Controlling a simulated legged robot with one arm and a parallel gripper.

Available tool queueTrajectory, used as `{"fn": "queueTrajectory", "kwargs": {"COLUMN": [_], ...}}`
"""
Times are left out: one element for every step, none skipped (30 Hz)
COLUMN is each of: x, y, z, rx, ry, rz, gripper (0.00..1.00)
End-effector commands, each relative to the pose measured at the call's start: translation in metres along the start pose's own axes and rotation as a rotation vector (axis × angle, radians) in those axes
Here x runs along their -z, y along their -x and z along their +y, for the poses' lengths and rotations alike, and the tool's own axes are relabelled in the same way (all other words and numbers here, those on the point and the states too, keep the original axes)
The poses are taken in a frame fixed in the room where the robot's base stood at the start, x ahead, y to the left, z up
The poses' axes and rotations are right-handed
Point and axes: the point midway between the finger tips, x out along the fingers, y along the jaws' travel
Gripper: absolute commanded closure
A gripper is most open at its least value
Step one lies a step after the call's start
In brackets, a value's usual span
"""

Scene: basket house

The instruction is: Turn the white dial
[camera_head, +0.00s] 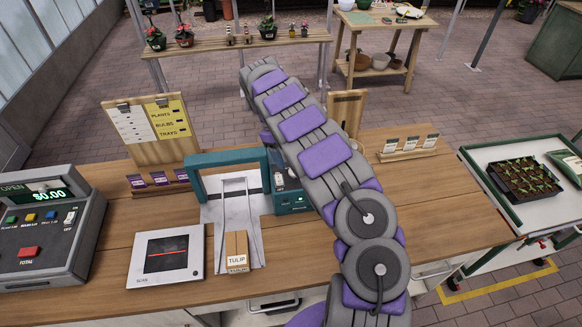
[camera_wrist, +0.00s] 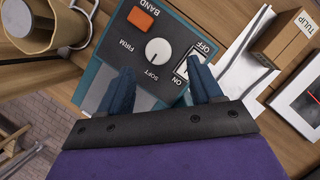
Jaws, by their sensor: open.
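The white dial (camera_wrist: 158,51) is a round knob on the dark control panel of a teal machine (camera_wrist: 92,88), between the words FIRM and SOFT. My gripper (camera_wrist: 161,70) is open, its two dark blue fingers over the panel just below the dial in the wrist view. The dial lies a little beyond the gap between the fingertips, and I cannot tell whether they touch it. The teal machine (camera_head: 228,158) stands arch-like on the wooden counter in the head view. There my arm hides part of it, and the dial and fingers are not clearly visible.
An orange BAND button (camera_wrist: 140,18) and a white ON/OFF switch (camera_wrist: 194,62) flank the dial. A TULIP box (camera_head: 237,248) sits on the machine's pale track. A scanner (camera_head: 166,256) and cash register (camera_head: 45,230) are left. A wooden mug (camera_wrist: 45,30) is near the panel.

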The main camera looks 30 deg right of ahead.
Motion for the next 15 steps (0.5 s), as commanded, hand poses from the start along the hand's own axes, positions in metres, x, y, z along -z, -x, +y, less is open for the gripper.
{"fn": "queueTrajectory", "kwargs": {"x": [-0.002, -0.001, -0.001, -0.001, -0.001, -0.001, -0.001, -0.001, -0.001, 0.000, 0.000, 0.000, 0.000, 0.000, 0.000], "y": [-0.010, -0.015, -0.020, -0.025, -0.029, -0.035, -0.038, -0.041, -0.044, -0.046, -0.048, -0.049, -0.050, -0.051, -0.051], "z": [0.001, 0.002, 0.002, 0.002, 0.001, 0.001, 0.001, 0.001, 0.002, 0.002, 0.002, 0.002, 0.002, 0.001, 0.001], "rx": [0.003, 0.003, 0.003, 0.003, 0.004, 0.004, 0.004, 0.003, 0.002, 0.002, 0.002, 0.002, 0.002, 0.002, 0.002], "ry": [-0.001, -0.001, -0.001, -0.001, 0.000, 0.001, 0.001, 0.001, 0.000, 0.000, 0.000, 0.000, 0.000, 0.000, 0.000], "rz": [-0.004, -0.001, 0.000, -0.001, -0.003, -0.004, -0.003, -0.002, 0.000, 0.001, 0.001, 0.002, 0.002, 0.002, 0.002], "gripper": [0.35, 0.35, 0.35, 0.35, 0.35, 0.35, 0.35, 0.35, 0.35, 0.35, 0.35, 0.35, 0.35, 0.35, 0.35]}}
